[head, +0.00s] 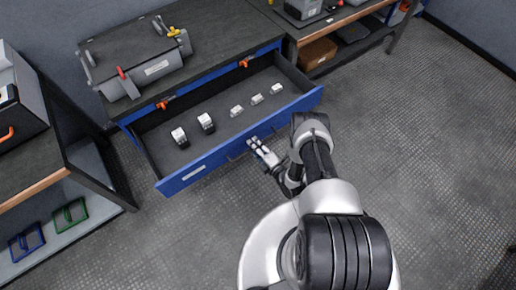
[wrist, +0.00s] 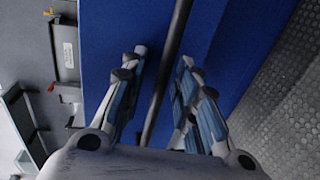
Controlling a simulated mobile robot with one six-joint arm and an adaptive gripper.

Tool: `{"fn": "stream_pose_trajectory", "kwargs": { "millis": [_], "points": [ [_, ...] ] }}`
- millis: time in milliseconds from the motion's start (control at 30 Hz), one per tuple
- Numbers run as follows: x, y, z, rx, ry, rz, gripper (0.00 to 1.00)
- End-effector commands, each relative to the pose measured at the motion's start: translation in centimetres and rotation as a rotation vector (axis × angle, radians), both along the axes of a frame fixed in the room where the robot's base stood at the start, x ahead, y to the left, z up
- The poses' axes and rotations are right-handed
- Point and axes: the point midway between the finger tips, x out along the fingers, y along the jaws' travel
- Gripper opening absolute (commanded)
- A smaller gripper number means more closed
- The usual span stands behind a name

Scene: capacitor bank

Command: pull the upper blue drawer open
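The upper blue drawer (head: 196,173) stands pulled well out of the dark-topped bench, its inside showing in the head view. Several small white-and-grey parts (head: 207,122) sit in it. My gripper (head: 257,146) is at the middle of the drawer's front. In the wrist view the blue front (wrist: 112,28) fills the middle, with a dark bar, seemingly the handle (wrist: 170,55), running across it. My gripper's two fingers (wrist: 160,66) lie on either side of this bar, spread, with gaps visible. Contact behind the fingers is hidden.
A grey case (head: 133,58) with coloured clips stands on the bench top. A shelf unit (head: 98,172) is at the left, with green and blue framed items low down. Another bench (head: 337,22) is at the upper right. The floor (head: 430,150) at the right is clear.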

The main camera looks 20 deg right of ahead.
Motion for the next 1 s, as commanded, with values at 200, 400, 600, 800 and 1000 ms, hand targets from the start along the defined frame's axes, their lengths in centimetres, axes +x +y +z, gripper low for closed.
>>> {"fn": "stream_pose_trajectory", "kwargs": {
  "millis": [200,400,600,800,1000],
  "points": [
    [-2.6,-1.0,0.5,0.002,0.004,-0.007,0.28],
    [-6.7,-2.5,1.4,0.001,0.003,-0.01,0.28],
    [-9.7,-3.4,2.0,0.001,0.001,-0.006,0.28],
    [-10.9,-3.6,2.3,0.0,0.0,-0.002,0.28],
    [-11.1,-3.6,2.3,0.0,-0.001,0.0,0.28]
  ]
}}
